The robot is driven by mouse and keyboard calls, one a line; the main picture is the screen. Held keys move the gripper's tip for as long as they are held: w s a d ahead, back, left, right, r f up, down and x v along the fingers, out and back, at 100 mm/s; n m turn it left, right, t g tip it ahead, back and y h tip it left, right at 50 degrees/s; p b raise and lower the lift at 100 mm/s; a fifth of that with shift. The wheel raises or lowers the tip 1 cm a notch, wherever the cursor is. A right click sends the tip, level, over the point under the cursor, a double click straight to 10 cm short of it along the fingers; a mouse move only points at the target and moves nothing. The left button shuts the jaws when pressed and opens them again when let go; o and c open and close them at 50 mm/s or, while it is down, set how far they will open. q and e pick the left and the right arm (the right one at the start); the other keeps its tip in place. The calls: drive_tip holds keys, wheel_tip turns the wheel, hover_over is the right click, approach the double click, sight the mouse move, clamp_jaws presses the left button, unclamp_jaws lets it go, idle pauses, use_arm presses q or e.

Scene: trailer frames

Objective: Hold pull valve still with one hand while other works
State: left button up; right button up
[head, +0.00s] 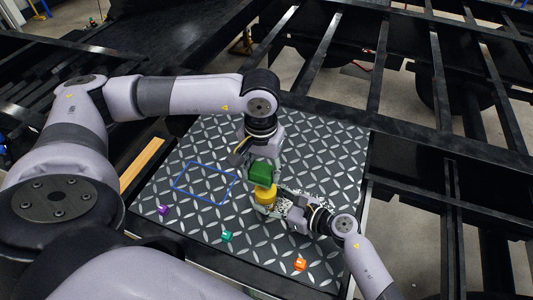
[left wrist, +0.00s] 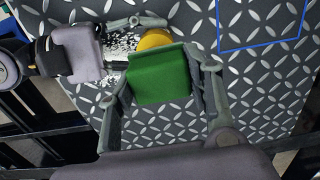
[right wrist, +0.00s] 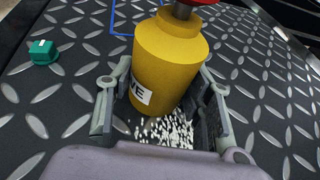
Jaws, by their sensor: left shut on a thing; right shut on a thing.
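The pull valve (right wrist: 168,62) is a yellow body with a white label reading "VE", a metal stem and a red top cut off by the right wrist view's edge. It stands upright on the tread plate. My right gripper (right wrist: 160,110) is shut on the yellow body from the near side. My left gripper (left wrist: 165,85) is shut on a green block (left wrist: 160,76). In the head view the green block (head: 264,172) is just above the yellow valve (head: 265,192) and hides its top. Contact between block and valve cannot be told.
The tread plate (head: 200,208) bears a blue outlined rectangle (head: 205,183) at left. A black-and-white speckled patch (right wrist: 168,132) lies beside the valve. Black trailer beams (head: 440,80) surround the plate.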

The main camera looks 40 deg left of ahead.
use_arm(q)
drive_tip(key=shift+d, duration=0.6)
use_arm(e)
drive_tip(key=shift+s+a, duration=0.1)
use_arm(q)
drive_tip(key=shift+a, duration=0.75)
wheel_tip(320, 180, up, 2)
drive_tip(key=shift+s+r, duration=0.1)
drive_tip(key=shift+r, duration=0.1)
wheel_tip(320, 180, up, 2)
drive_tip(key=shift+r, duration=1.85)
use_arm(e)
drive_tip(key=o, duration=0.9)
drive_tip(key=shift+o, duration=0.2)
